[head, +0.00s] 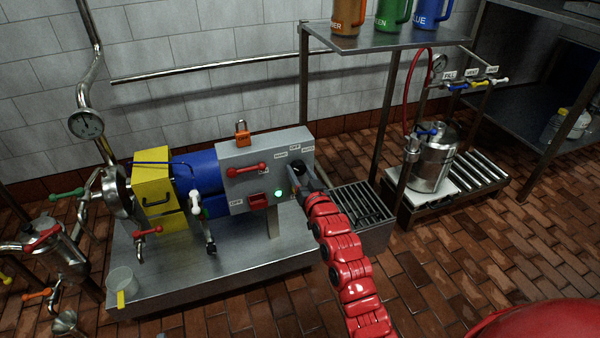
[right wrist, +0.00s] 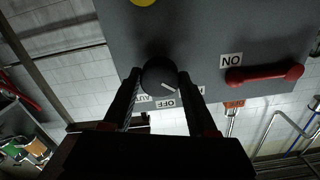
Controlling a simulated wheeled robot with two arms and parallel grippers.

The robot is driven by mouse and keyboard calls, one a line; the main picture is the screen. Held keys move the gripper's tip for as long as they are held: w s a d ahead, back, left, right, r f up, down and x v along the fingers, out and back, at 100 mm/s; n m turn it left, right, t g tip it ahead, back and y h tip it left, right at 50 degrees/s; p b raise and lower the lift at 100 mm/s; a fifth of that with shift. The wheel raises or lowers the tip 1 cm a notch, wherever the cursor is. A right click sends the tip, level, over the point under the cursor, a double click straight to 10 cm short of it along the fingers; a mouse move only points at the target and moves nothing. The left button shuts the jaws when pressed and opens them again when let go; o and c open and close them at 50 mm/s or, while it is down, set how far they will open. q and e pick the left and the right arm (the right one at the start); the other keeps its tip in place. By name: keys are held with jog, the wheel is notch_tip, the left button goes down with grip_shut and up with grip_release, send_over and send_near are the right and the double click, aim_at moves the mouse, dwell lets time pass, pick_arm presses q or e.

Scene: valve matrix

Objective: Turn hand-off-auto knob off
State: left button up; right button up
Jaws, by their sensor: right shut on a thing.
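The grey control box (head: 232,156) stands at the right end of the blue pump. In the right wrist view the black round knob (right wrist: 157,76) is on the box face, with a white pointer line slanting to the lower right. The OFF label (right wrist: 165,104) is just below it, an AUTO label is at its lower left, and a partly hidden label is at its right. The pointer aims between OFF and that right label. My right gripper (head: 298,179) is shut on the knob, a finger on each side (right wrist: 158,86); it mostly hides the knob in the head view. My left gripper is not in view.
An orange padlock (head: 242,133) sits on top. A metal shelf (head: 390,36) with mugs stands right of the box.

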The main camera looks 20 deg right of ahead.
jog(key=c, duration=0.5)
jog(key=shift+m, duration=0.3)
jog(key=m+p, duration=0.1)
jog(key=m, duration=0.2)
jog(key=shift+m, duration=0.3)
jog(key=m, duration=0.5)
jog(key=shift+m+p, duration=0.3)
jog(key=shift+p, duration=0.05)
jog(key=o, duration=1.4)
